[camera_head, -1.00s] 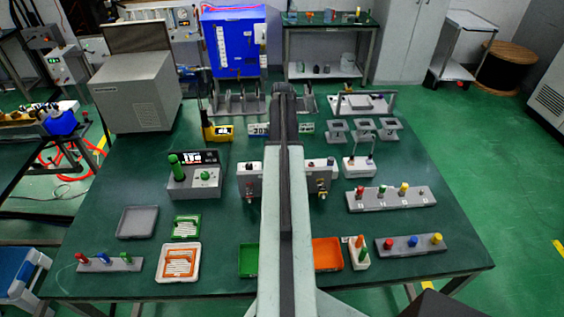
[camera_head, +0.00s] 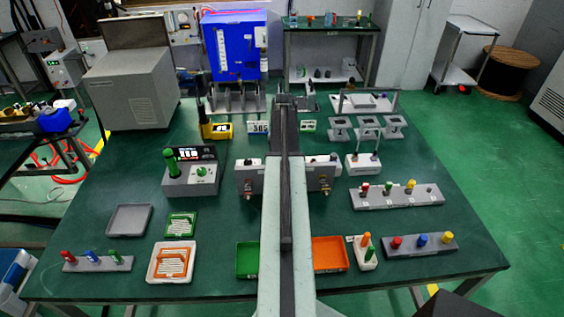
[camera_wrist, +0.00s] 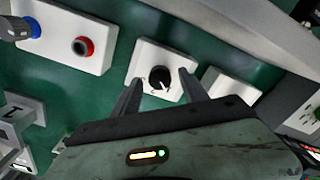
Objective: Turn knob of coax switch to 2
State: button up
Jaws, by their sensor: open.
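In the wrist view, a white box, which looks like the coax switch (camera_wrist: 146,52), carries a round black knob (camera_wrist: 160,79) with a white pointer mark. The mark points toward the lower right of the picture. My gripper (camera_wrist: 159,77) is open, with one dark finger on each side of the knob in the picture. I cannot tell whether the fingers touch it or how high they are above it. Position numbers on the box are not readable. In the head view my own arm covers the middle of the table, and I cannot make out the gripper or this knob.
In the wrist view, a white box with a red-ringed black button (camera_wrist: 83,46) is at left and another pale box (camera_wrist: 232,85) close at right. In the head view, a grey device with a green knob (camera_head: 203,172) and a grey machine (camera_head: 133,90) stand left.

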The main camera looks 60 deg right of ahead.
grip_shut()
jog(key=shift+a, duration=0.35)
jog(key=shift+d, duration=0.2)
jog(key=shift+d+m, duration=0.15)
jog(key=shift+m, duration=0.75)
jog(key=m, duration=0.4)
jog(key=shift+d, duration=0.1)
jog(key=shift+s+d+m, duration=0.1)
jog(key=shift+m, duration=1.9)
